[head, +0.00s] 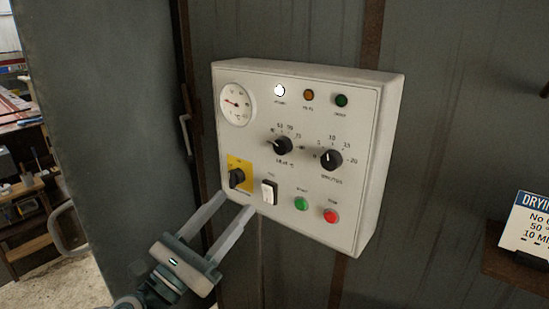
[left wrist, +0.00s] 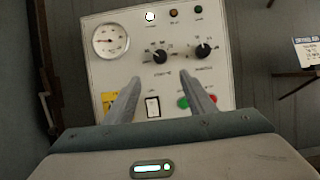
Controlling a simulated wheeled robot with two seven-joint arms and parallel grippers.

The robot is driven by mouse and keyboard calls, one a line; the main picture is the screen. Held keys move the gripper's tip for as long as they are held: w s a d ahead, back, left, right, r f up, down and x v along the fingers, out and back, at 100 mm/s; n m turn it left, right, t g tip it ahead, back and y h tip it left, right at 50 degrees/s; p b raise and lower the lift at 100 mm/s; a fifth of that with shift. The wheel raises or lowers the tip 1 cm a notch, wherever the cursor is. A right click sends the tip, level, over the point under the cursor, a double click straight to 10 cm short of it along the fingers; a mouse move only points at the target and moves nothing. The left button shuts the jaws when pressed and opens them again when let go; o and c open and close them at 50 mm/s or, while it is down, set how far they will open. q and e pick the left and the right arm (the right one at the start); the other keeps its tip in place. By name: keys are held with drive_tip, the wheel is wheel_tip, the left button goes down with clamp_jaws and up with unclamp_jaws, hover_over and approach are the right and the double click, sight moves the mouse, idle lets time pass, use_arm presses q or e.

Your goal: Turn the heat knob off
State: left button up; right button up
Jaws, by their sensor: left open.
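The heat knob (head: 283,146) looks to be the left one of two black dials on the white control panel (head: 290,83); the small labels are hard to read. In the left wrist view this left dial (left wrist: 159,56) sits just beyond and between my fingertips. The right dial (head: 331,159) has its own scale. My left gripper (head: 237,200) is open and empty, its fingers reaching up toward the lower left of the panel, below the left dial. It also shows in the left wrist view (left wrist: 160,78). I cannot tell whether the fingertips touch the panel. My right gripper is not in view.
The panel also carries a round gauge (head: 237,104), a black rotary switch (head: 237,177) on a yellow plate, a white rocker switch (head: 269,192), a green button (head: 301,204), a red button (head: 331,216) and several lamps. A sign (head: 525,228) stands at the right.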

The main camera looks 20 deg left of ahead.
use_arm(q)
drive_tip(key=w+b, duration=0.1)
drive_tip(key=w, duration=0.1)
approach(279, 150)
drive_tip(key=x, duration=0.7)
drive_tip(key=shift+r, duration=0.1)
drive_tip(key=shift+w+d+r+p, duration=0.15)
drive_tip(key=shift+w+d+p, duration=0.1)
drive_tip(key=shift+w+p, duration=0.25)
drive_tip(key=c, duration=1)
drive_tip(key=shift+c, duration=0.2)
